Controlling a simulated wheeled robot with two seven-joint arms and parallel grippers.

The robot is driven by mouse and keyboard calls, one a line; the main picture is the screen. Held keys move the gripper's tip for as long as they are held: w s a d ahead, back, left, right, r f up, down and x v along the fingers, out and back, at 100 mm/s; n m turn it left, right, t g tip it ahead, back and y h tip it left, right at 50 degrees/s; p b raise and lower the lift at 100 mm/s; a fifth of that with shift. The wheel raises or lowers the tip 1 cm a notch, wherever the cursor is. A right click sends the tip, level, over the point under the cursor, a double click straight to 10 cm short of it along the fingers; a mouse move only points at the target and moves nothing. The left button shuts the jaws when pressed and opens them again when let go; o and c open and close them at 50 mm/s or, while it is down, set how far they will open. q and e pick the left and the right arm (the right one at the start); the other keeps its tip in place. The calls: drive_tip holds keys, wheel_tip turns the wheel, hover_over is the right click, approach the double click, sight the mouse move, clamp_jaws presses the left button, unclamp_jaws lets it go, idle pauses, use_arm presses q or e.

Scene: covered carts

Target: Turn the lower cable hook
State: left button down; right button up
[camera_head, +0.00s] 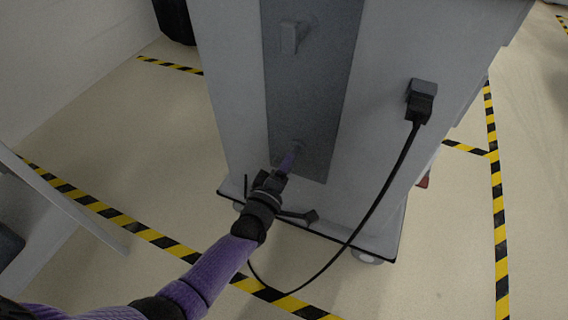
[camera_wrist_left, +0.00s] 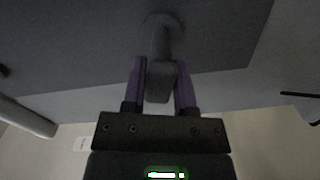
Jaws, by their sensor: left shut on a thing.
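The lower cable hook (camera_wrist_left: 160,80) is a grey peg with a block end on a round base, fixed to the dark panel (camera_head: 312,90) of the grey cart. In the left wrist view it stands between the two purple fingers of my left gripper (camera_wrist_left: 160,88), which is shut on its block end. In the head view my left gripper (camera_head: 287,162) reaches the lower part of the panel and mostly hides the lower hook. The upper cable hook (camera_head: 292,37) is a grey block higher on the same panel. My right gripper is not in view.
A black cable (camera_head: 382,190) hangs from a plug (camera_head: 420,104) on the cart's right side and loops under my left arm to the floor. Yellow-black tape (camera_head: 150,237) marks the floor. A pale panel edge (camera_head: 75,210) stands at the left.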

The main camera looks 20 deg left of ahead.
use_arm(q)
drive_tip(key=m, duration=0.3)
drive_tip(key=shift+r+m+p, duration=0.1)
drive_tip(key=shift+m+p, duration=0.2)
drive_tip(key=m, duration=0.3)
drive_tip(key=shift+d+m+p, duration=0.15)
drive_tip(key=shift+m+p, duration=0.15)
drive_tip(key=m, duration=0.3)
drive_tip(key=shift+m, duration=0.3)
drive_tip(key=shift+d+m, duration=0.15)
drive_tip(key=shift+m, duration=1.45)
drive_tip(key=shift+m+p, duration=0.3)
drive_tip(key=shift+c, duration=2)
unclamp_jaws()
drive_tip(key=shift+r, duration=0.1)
